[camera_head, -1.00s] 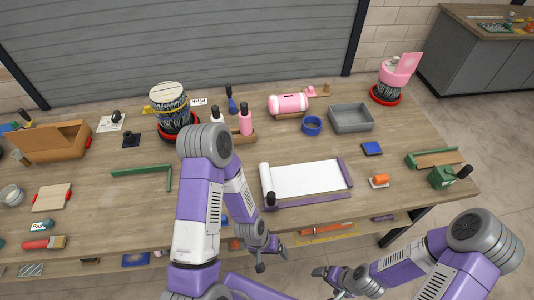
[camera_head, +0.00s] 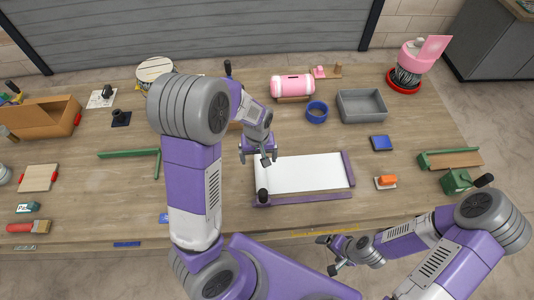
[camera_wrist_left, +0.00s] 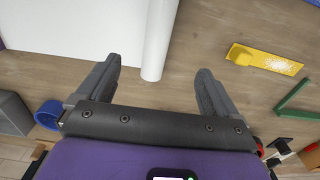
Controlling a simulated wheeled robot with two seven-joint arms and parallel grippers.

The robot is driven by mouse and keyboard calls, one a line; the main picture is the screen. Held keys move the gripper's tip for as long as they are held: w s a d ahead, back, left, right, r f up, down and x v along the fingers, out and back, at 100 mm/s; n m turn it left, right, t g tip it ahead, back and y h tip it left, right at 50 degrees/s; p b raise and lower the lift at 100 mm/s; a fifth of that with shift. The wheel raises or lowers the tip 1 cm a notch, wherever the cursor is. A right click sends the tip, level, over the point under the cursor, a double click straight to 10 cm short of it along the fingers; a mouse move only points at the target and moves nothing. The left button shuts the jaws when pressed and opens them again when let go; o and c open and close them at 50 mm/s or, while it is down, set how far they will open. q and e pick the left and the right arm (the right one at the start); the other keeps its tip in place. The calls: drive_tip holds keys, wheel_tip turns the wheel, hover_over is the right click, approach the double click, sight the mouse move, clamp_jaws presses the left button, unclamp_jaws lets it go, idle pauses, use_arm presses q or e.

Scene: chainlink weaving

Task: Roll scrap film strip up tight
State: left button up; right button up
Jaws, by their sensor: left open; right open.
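The white film strip (camera_head: 305,173) lies flat on the table, bordered by purple bars. At its left end is a white rolled part, which my left gripper partly covers in the head view. In the left wrist view the white roll (camera_wrist_left: 158,40) reaches down between the fingertips, with the flat sheet (camera_wrist_left: 75,25) to its left. My left gripper (camera_head: 258,160) is open over the roll's far end; its fingers (camera_wrist_left: 158,70) stand to either side, and contact cannot be told. My right gripper (camera_head: 332,256) is open and empty, in front of the table's near edge.
A purple bar with a black knob (camera_head: 263,196) runs along the strip's near side, another purple bar (camera_head: 347,168) along its right end. Behind are a blue ring (camera_head: 316,112), a pink canister (camera_head: 292,86) and a grey tray (camera_head: 362,105). A green L-shaped piece (camera_head: 130,153) lies left.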

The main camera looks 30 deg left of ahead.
sight(261, 170)
use_arm(q)
drive_tip(key=f+b, duration=0.2)
drive_tip(key=f, duration=0.1)
drive_tip(key=shift+w+f, duration=0.25)
drive_tip(key=shift+w, duration=0.15)
drive_tip(key=shift+w+f+b, duration=0.25)
drive_tip(key=shift+b, duration=0.05)
drive_tip(key=shift+s+f+b, duration=0.2)
drive_tip(key=shift+f+b, duration=0.2)
drive_tip(key=shift+f, duration=3.1)
use_arm(e)
drive_tip(key=shift+w+f, duration=0.25)
drive_tip(key=shift+f, duration=0.85)
drive_tip(key=shift+w+f, duration=0.25)
drive_tip(key=shift+f, duration=0.85)
use_arm(q)
drive_tip(key=shift+c, duration=0.2)
